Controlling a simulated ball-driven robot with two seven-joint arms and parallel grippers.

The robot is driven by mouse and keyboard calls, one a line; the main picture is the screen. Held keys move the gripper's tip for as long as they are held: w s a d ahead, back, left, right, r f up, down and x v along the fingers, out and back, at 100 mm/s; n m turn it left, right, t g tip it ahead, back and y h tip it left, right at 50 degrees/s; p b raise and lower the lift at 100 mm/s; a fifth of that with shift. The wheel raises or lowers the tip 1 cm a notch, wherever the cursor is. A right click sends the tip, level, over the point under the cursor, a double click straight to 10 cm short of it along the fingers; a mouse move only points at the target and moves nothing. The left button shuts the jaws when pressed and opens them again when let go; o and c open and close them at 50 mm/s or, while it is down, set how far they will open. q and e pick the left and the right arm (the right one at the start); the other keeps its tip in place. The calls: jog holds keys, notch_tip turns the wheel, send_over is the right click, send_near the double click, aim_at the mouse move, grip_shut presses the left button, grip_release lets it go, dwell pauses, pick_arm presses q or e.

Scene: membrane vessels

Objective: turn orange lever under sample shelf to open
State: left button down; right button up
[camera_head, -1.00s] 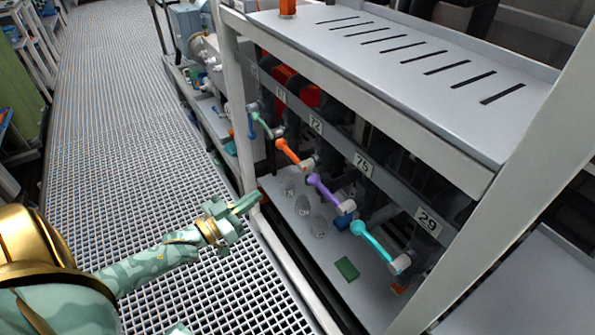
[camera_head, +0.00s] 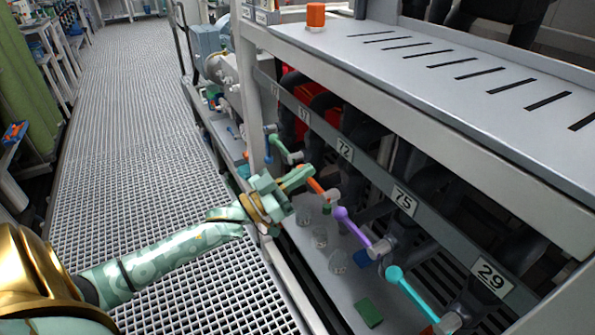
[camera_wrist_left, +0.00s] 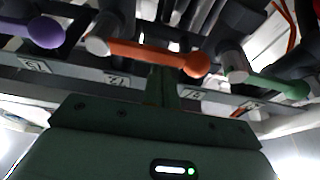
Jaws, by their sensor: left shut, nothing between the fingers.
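The orange lever (camera_head: 318,187) sits under the sample shelf (camera_head: 440,70), between a green lever (camera_head: 284,147) and a purple lever (camera_head: 352,225). My left gripper (camera_head: 303,177) is shut and empty, its fingertips beside the orange lever and hiding part of it in the head view. In the left wrist view the orange lever (camera_wrist_left: 150,54) runs nearly level across the picture, its round knob at the right end and its grey pivot at the left. The shut left fingers (camera_wrist_left: 162,88) point at the lever's middle; whether they touch it I cannot tell. My right gripper is out of view.
A cyan lever (camera_head: 412,292) is nearer on the same rail, with number plates above the levers. Several clear vessels (camera_head: 320,236) and a green block (camera_head: 368,312) stand on the lower shelf. A frame post (camera_head: 250,100) rises left of the levers. The grating floor (camera_head: 130,150) is clear.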

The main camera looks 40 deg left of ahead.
pick_arm(q)
jog(key=shift+f, duration=0.35)
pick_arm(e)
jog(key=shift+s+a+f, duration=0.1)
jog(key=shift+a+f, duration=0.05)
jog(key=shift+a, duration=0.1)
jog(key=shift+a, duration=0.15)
